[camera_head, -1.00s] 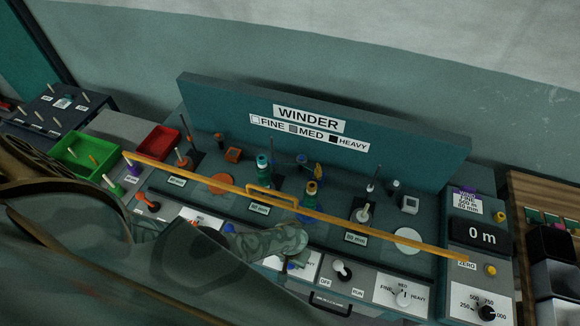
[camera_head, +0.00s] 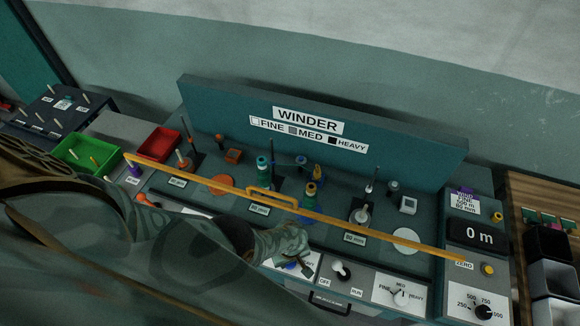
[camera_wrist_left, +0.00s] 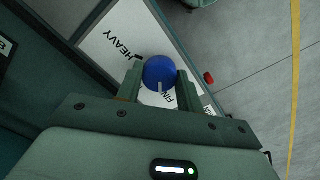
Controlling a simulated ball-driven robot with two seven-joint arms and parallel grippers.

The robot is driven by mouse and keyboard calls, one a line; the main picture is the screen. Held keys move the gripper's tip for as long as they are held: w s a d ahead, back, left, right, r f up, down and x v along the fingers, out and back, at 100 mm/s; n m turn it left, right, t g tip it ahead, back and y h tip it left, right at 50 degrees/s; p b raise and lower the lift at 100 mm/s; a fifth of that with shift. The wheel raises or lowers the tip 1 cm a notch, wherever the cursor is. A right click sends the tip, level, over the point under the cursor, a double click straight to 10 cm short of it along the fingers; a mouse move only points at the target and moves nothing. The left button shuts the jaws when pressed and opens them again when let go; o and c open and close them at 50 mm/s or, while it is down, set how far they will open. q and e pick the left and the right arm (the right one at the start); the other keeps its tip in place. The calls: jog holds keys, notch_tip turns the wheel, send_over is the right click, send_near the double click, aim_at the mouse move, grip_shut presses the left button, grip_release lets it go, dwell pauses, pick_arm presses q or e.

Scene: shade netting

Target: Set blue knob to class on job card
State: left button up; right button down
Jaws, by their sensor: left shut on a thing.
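The blue knob (camera_wrist_left: 159,72) sits on a white plate (camera_wrist_left: 112,32) in the left wrist view, with a white mark on its rim toward the partly hidden FINE word. HEAVY reads at the plate's other side; MED is not visible. My left gripper (camera_wrist_left: 159,82) has its fingers on both sides of the knob, shut on it. The job card (camera_head: 466,203) at right seems to read FINE, 500 m, 60 mm, in small print.
A yellow bar (camera_head: 345,222) crosses above the deck. A switch (camera_head: 340,270), a white FINE/MED/HEAVY knob (camera_head: 401,298) and a black dial (camera_head: 484,312) lie to the right. Green (camera_head: 88,153) and red (camera_head: 155,145) trays stand at left. My left arm covers the lower left panel.

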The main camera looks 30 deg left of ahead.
pick_arm(q)
jog(key=shift+w+n, duration=0.1)
jog(key=shift+n, duration=0.5)
jog(key=o, duration=1)
jog(key=shift+r, duration=0.1)
